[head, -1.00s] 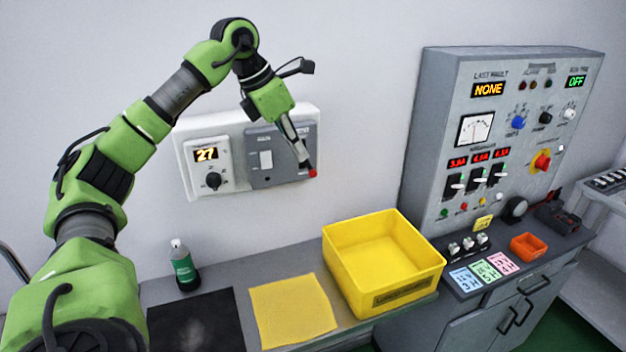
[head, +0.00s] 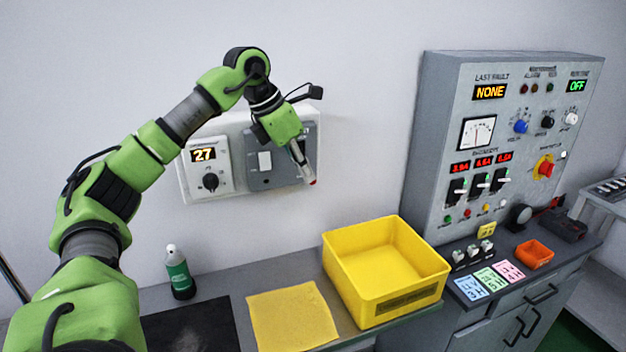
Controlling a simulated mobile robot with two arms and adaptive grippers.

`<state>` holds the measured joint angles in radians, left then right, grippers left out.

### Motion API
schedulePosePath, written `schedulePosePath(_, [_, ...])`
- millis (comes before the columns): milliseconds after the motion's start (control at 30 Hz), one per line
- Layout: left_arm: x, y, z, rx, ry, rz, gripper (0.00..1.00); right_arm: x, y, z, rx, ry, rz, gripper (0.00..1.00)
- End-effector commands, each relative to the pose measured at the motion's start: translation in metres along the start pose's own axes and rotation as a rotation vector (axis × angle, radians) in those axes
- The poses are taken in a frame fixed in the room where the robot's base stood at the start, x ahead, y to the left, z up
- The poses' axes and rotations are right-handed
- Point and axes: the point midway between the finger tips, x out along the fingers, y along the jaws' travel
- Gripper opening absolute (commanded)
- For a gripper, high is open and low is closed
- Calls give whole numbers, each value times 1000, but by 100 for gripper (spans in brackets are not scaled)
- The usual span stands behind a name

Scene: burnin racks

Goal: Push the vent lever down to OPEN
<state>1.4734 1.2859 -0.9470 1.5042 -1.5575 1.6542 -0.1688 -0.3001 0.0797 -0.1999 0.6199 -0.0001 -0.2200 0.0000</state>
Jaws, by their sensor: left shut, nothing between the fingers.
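A white wall plate (head: 190,187) carries a dial unit with a "27" display (head: 203,155) and a grey switch box (head: 256,182). My left gripper (head: 309,177) is shut and empty in front of the right part of this box, fingers pointing down and right. A small red knob (head: 313,182) shows right at its fingertips, at the box's lower right. The vent lever's shaft and its marks are hidden behind the gripper, so I cannot tell the lever's position or whether the fingers touch it. My right gripper is not in view.
Below are a yellow bin (head: 439,277), a yellow cloth (head: 290,315), a dark mat (head: 190,330) and a green bottle (head: 180,273) on the bench. A grey control cabinet (head: 440,140) stands right. The wall between plate and cabinet is clear.

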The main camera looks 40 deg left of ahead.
Motion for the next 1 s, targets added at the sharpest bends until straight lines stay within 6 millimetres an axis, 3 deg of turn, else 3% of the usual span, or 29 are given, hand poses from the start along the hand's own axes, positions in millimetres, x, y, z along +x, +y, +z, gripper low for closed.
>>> schedulePosePath(233, [-3,0,-2,-1,0,0,0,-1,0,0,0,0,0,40])
schedulePosePath(467, [-22,0,-22,-2,1,1,0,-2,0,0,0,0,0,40])
schedulePosePath(800, [-24,0,-22,0,-1,0,0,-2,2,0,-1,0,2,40])
schedulePosePath(1000, [-50,0,-22,0,-5,0,0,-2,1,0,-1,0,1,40])
